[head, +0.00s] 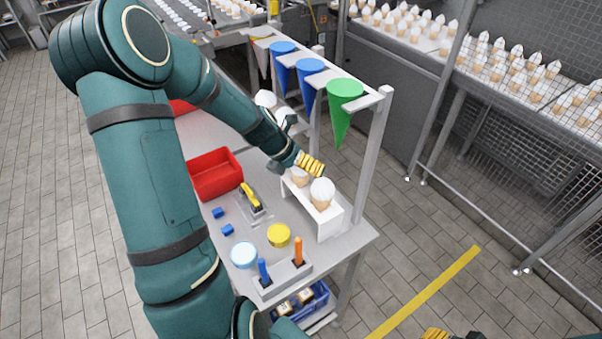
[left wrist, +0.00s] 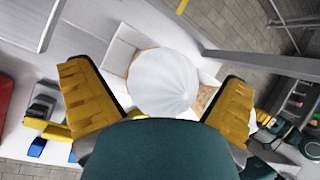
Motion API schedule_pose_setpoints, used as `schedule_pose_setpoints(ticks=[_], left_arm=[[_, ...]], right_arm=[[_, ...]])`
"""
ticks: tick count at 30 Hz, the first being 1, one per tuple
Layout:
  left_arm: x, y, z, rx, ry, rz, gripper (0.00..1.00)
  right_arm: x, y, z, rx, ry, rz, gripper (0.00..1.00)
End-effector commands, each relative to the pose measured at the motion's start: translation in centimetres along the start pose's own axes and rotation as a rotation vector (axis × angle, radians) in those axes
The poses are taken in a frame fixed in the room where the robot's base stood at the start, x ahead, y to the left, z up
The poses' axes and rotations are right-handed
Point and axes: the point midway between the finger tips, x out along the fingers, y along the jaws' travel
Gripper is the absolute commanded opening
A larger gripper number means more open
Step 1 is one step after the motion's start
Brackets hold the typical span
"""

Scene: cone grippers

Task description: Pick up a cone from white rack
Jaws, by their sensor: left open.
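The white rack (head: 329,224) stands at the near right of the table and holds cones with white tops. One cone (head: 322,194) stands upright at its near end. A second cone (head: 300,177) is partly hidden by my left gripper (head: 311,164), which hangs just above it. In the left wrist view a white cone top (left wrist: 163,83) lies between the two yellow fingers, which stand wide apart with gaps on both sides. Part of another cone (left wrist: 206,98) shows behind it. My right gripper (head: 436,334) barely shows at the bottom edge.
A post and rail beside the rack carry blue (head: 309,80) and green (head: 344,92) funnels. A red bin (head: 216,178), yellow lid (head: 278,235), light blue lid (head: 243,254) and a holder with an orange tool (head: 298,250) stand on the table.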

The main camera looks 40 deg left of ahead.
Motion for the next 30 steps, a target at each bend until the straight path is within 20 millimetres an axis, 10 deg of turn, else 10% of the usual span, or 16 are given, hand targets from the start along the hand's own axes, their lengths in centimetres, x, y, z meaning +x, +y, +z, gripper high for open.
schedule_pose_setpoints(ticks=[3, 8, 30], left_arm=[[0.0, 0.0, 0.0, 0.000, 0.000, 0.000, 0.96], [-0.1, 0.0, 0.0, 0.000, 0.000, 0.000, 0.43], [-3.5, -1.2, 1.8, 0.003, -0.003, 0.001, 0.43]], right_arm=[[0.0, 0.0, 0.0, 0.000, 0.000, 0.000, 0.47], [0.0, 0.0, 0.0, 0.000, 0.000, 0.000, 0.47], [-1.2, -0.4, -0.1, 0.000, 0.000, -0.002, 0.47]])
